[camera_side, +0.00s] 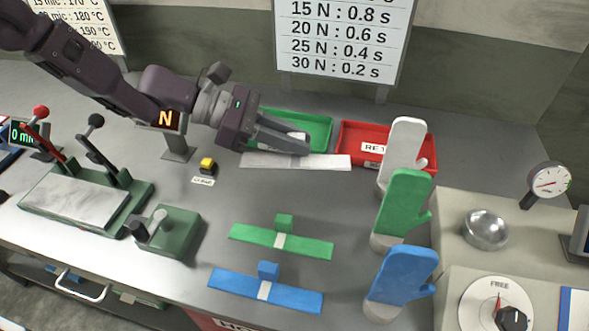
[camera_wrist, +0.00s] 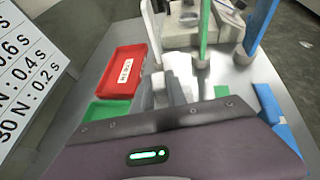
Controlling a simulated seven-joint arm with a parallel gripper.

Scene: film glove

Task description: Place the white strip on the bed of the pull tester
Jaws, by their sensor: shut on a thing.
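The white strip (camera_side: 322,162) lies flat, on or just above the grey table, in front of the green tray. The fingers (camera_wrist: 162,92) also show in the wrist view, where the strip is hard to make out. At the left stands a green-framed device with a pale, bare, flat bed (camera_side: 82,198) and a black lever. A display with an orange N (camera_side: 166,119) stands behind it. No label tells me which device is the pull tester.
A green strip (camera_side: 305,246) and a blue strip (camera_side: 300,297) lie in front. A green tray (camera_side: 320,122) and a red tray (camera_side: 430,160) stand behind. White, green and blue gloves stand right. A yellow button (camera_side: 207,164) and small green lever device (camera_side: 185,238) lie leftward.

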